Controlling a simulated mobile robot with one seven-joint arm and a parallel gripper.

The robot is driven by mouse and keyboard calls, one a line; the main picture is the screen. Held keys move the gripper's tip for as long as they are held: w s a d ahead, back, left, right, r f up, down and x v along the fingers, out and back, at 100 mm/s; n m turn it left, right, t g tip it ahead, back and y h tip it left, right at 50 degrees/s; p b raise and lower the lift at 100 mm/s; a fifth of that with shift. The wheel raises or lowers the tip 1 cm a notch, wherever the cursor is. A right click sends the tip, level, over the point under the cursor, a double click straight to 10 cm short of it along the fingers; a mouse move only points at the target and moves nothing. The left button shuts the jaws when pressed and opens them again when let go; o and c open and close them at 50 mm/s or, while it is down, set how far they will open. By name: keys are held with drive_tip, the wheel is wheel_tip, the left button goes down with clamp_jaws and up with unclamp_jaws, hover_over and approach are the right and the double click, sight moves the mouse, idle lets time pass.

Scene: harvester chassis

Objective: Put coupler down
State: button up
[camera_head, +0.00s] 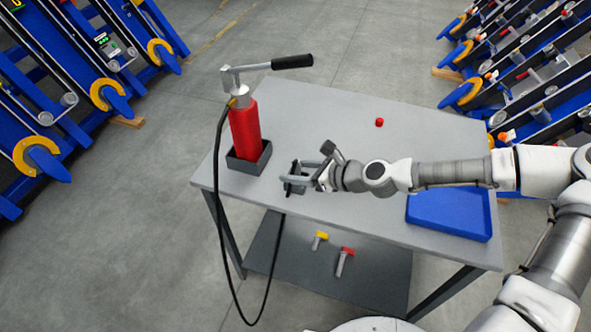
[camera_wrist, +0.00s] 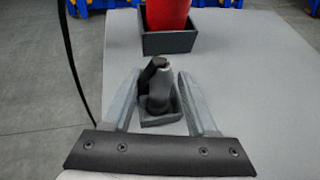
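The coupler (camera_wrist: 159,88) is a dark grey piece with a rounded top. In the wrist view it stands in a small dark square holder (camera_wrist: 162,121) on the table. My gripper (camera_wrist: 159,76) has its two grey fingers apart, one on each side of the coupler, with narrow gaps showing. In the head view my gripper (camera_head: 300,180) is low over the table's front left part, at the dark holder (camera_head: 290,188). There my fingers hide most of the coupler. A black hose (camera_head: 221,230) loops below the table edge and rises towards the holder.
A red hand pump (camera_head: 245,125) with a black handle stands in a dark box (camera_head: 262,158) just left of my gripper. A blue tray (camera_head: 450,213) is on the right, a small red cap (camera_head: 379,122) at the back. Yellow and red-headed tools lie on the lower shelf (camera_head: 375,275).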

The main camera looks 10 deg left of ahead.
drive_tip(key=p+v, duration=0.2)
drive_tip(key=v, duration=1)
idle(0.6)
